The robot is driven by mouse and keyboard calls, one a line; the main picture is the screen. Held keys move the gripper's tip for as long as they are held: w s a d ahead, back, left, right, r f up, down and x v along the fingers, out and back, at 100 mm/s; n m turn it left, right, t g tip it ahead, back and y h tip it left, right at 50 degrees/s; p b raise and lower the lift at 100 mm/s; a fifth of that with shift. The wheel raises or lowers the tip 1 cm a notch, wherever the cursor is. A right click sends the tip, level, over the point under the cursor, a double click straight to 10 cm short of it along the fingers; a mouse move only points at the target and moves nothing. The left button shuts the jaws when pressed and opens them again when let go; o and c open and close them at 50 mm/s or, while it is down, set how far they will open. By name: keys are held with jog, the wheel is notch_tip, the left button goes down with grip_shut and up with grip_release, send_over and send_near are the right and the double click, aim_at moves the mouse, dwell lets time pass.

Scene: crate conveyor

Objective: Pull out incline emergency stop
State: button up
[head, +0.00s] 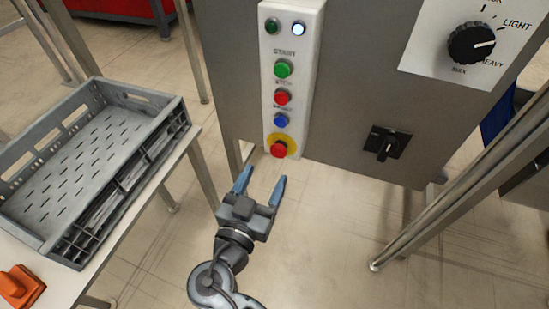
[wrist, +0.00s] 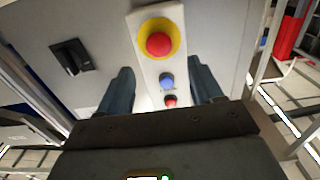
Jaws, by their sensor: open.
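The emergency stop is a red mushroom button (head: 278,150) on a yellow round base, at the bottom of a white button panel (head: 294,60) on a grey cabinet. In the wrist view the red button (wrist: 159,44) is above and beyond my fingertips, roughly centred between them. My gripper (head: 261,183) is open and empty, with blue fingers pointing up toward the panel. It is just below the red button in the head view and apart from it. In the wrist view my gripper (wrist: 162,76) also shows its two fingers spread on either side of the panel's lower end.
Above the stop are blue (head: 281,121), red (head: 282,97) and green (head: 283,68) buttons. A black rotary switch (head: 387,143) and a black dial (head: 472,44) are to the right. A grey crate (head: 35,215) lies at left. A metal leg stands at right.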

aim_at(277, 153)
jog(key=x, duration=0.6)
jog(key=shift+w+d, duration=0.1)
jog(key=shift+w, duration=0.15)
jog(key=shift+c, duration=0.4)
grip_shut()
